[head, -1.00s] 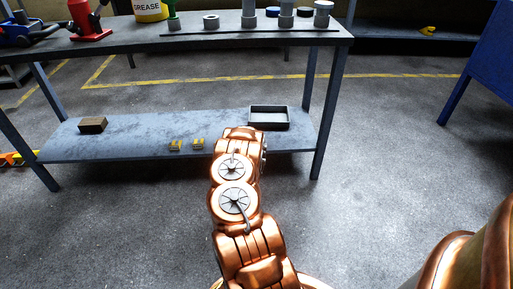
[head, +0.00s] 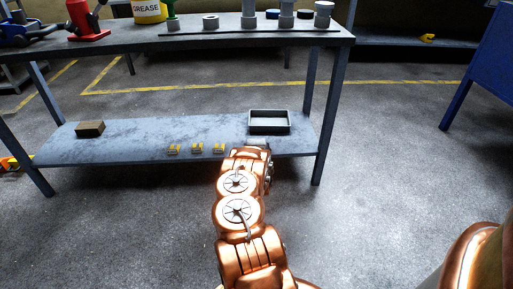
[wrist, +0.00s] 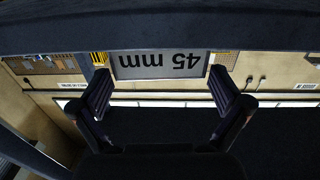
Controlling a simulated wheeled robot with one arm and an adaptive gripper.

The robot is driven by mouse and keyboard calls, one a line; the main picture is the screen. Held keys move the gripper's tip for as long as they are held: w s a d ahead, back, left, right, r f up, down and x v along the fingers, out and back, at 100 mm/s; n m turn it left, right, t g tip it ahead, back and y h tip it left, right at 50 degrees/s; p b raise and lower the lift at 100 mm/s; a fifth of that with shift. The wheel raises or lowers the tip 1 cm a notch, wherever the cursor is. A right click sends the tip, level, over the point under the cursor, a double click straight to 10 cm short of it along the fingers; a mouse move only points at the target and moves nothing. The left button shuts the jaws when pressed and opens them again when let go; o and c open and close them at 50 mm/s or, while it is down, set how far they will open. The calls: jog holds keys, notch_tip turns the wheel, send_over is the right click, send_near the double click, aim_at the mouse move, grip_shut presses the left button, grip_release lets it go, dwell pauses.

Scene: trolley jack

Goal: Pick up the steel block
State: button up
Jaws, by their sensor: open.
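The steel block (wrist: 160,65) is a grey slab marked "45 mm", with its lettering upside down in the wrist view. It shows between the two fingers of my gripper (wrist: 161,82), one finger towards each end. The gripper is open; I cannot tell whether either finger touches the block. In the head view my arm hides most of the gripper, and I cannot clearly make out the block there.
A grey tray (head: 269,128) and a brown block (head: 90,128) lie on the lower shelf (head: 135,147). Several yellow pieces (head: 196,148) stand along its front edge. The worktop (head: 130,45) overhangs; a table leg (head: 319,130) stands right of my arm.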

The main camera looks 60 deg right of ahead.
aim_at(256, 141)
jog(key=shift+b+x, duration=0.55)
jog(key=shift+x, duration=1.05)
jog(key=shift+c, duration=0.4)
jog(key=shift+w, duration=0.1)
jog(key=c, duration=1.3)
jog(key=shift+r, duration=0.1)
jog(key=shift+c, duration=0.4)
jog(key=shift+r, duration=0.1)
